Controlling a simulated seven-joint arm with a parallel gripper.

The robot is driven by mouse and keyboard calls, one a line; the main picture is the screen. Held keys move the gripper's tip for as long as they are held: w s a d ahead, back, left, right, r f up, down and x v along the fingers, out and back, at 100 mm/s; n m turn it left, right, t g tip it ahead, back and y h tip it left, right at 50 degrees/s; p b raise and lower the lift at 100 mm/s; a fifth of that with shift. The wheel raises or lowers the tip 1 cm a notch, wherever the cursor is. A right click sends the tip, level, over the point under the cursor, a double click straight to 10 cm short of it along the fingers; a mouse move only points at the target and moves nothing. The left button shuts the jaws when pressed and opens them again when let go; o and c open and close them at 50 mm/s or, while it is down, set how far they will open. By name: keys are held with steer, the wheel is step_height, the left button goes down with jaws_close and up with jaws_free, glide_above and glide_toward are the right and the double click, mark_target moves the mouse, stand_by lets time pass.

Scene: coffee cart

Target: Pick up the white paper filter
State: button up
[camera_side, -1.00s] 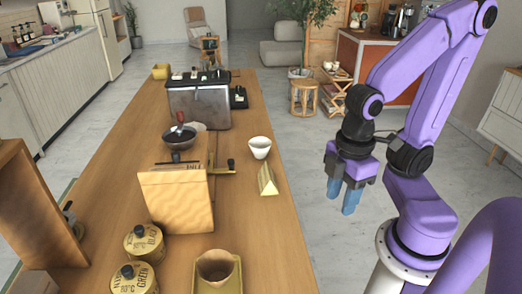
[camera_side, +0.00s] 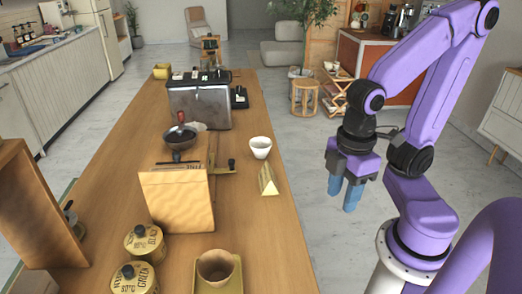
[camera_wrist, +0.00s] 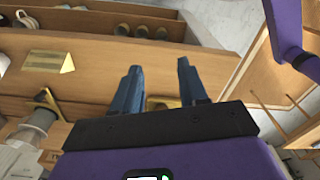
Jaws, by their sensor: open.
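A small white cone-shaped vessel (camera_side: 260,147), which may be the white paper filter, stands on the wooden table near its right edge. A white shape at the left edge of the wrist view (camera_wrist: 4,63) may be the same thing. My gripper (camera_side: 345,193) is off the table's right side, to the right of the white vessel and well apart from it. In the wrist view my gripper (camera_wrist: 160,82) shows two blue fingers spread apart with nothing between them.
A gold triangular block (camera_side: 268,180) lies in front of the white vessel. A wooden box (camera_side: 178,200), a dark pan (camera_side: 179,138), a metal machine (camera_side: 200,105) and round tins (camera_side: 144,243) stand on the wooden table (camera_side: 262,235). A brown cup (camera_side: 216,268) sits near the front.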

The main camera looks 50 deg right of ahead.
step_height(320, 180, up, 4)
steer(key=w+d+f+m+t+y, duration=0.1)
steer(key=w+d+m+t, duration=0.15)
steer(key=w, duration=0.75)
steer(key=w+d+f+m+t, duration=0.15)
steer(key=w+t, duration=0.25)
steer(key=w, duration=0.7)
steer(key=w+d+r+m+t+y, duration=0.1)
steer(key=w+d+t, duration=0.2)
steer(key=w+d, duration=0.35)
steer(key=w+d+r+m+t+y, duration=0.1)
steer(key=w+d+t, duration=0.25)
steer(key=d, duration=0.65)
glide_toward(254, 148)
steer(key=shift+w+d+f, duration=0.25)
steer(key=shift+w+f, duration=0.1)
steer(key=shift+w, duration=0.1)
steer(key=shift+w+a+f, duration=0.1)
steer(key=shift+w+f, duration=0.15)
steer(key=shift+w, duration=0.1)
steer(key=shift+x, duration=3.4)
jaws_close()
